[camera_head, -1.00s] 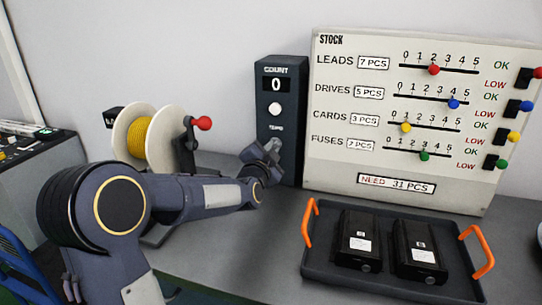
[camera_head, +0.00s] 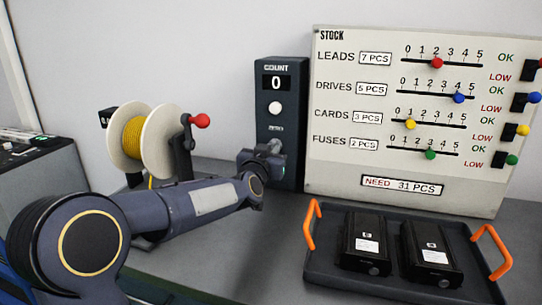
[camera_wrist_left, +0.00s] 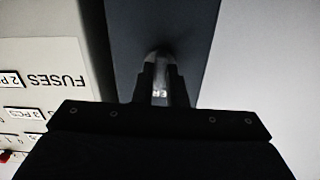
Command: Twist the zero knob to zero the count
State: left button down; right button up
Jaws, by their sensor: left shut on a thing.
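The dark count box (camera_head: 292,165) stands upright against the wall, left of the stock board. Its display (camera_head: 275,83) reads 0, with a white round button (camera_head: 274,108) below it. My left gripper (camera_head: 275,148) is at the lower front of the box, over the zero knob, and hides most of the knob in the head view. In the left wrist view the rounded grey top of the knob (camera_wrist_left: 160,58) shows between the two fingers, which are shut on it. Part of the knob's lettering shows between them, upside down. My right gripper is out of view.
The white stock board (camera_head: 330,170) with coloured sliders stands close to the right of the box. A black tray (camera_head: 325,278) with orange handles holds two black units in front. A yellow cable reel (camera_head: 157,140) stands on the left.

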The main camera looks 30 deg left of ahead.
pick_arm(q)
jog(key=shift+f+n, duration=0.1)
jog(key=shift+n, duration=0.2)
dwell(0.4)
jog(key=c, duration=1.5)
grip_release()
jog(key=shift+o, duration=0.2)
jog(key=shift+s, duration=0.1)
jog(key=v, duration=0.7)
jog(key=shift+s, duration=0.3)
